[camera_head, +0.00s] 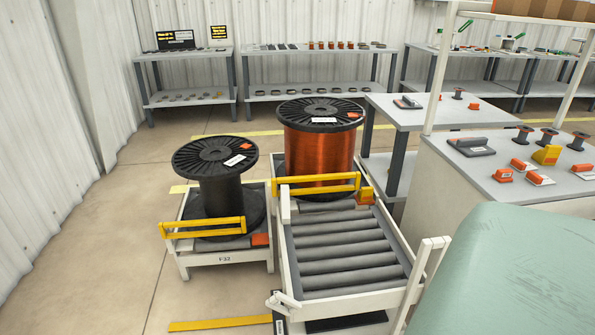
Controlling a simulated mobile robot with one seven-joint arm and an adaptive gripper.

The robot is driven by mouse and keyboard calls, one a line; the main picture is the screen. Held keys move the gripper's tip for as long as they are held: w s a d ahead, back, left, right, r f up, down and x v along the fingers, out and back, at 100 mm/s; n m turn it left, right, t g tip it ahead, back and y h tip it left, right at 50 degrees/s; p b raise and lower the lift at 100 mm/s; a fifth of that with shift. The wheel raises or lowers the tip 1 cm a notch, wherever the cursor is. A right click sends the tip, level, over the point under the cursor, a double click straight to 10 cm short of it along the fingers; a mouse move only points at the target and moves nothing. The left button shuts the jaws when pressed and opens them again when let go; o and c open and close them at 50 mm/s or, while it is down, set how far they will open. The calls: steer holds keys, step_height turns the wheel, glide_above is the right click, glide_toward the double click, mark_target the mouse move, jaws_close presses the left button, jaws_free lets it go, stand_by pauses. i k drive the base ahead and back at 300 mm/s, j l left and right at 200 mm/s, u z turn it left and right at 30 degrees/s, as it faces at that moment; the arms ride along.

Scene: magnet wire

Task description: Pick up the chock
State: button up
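No part is marked as the chock, and several wedge-like blocks could be it. A yellow wedge-shaped block (547,155) sits on the white worktop at the right, among small orange-and-white items. A small orange block (260,240) lies at the front right corner of the left cart, by the black spool. A yellow-orange block (366,195) sits at the right end of the yellow bar, by the copper spool. My gripper is not in view.
An empty black spool (215,180) stands on a low white cart (228,257). A copper-wound spool (318,150) stands behind a grey roller bed (345,250) with white rails. A pale green rounded surface (520,270) fills the lower right. Bare floor (110,250) lies at the left.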

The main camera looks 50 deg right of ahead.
mark_target(366, 195)
steer(key=i+j+u, duration=0.35)
steer(key=i, duration=0.35)
steer(key=i+j+u, duration=0.15)
steer(key=i, duration=0.25)
steer(key=i+z, duration=0.6)
steer(key=z, duration=0.25)
steer(key=i+j+z, duration=0.1)
steer(key=i+z, duration=0.4)
steer(key=z, duration=0.3)
steer(key=i+z, duration=0.1)
steer(key=z, duration=0.25)
steer(key=i+z, duration=0.15)
steer(key=z, duration=0.25)
steer(key=i+z, duration=0.1)
steer(key=z, duration=0.25)
steer(key=i+z, duration=0.3)
steer(key=z, duration=0.2)
steer(key=i+j+z, duration=0.1)
steer(key=i+z, duration=0.15)
steer(key=z, duration=0.2)
steer(key=i+j+z, duration=0.2)
steer(key=z, duration=0.3)
steer(key=i, duration=0.05)
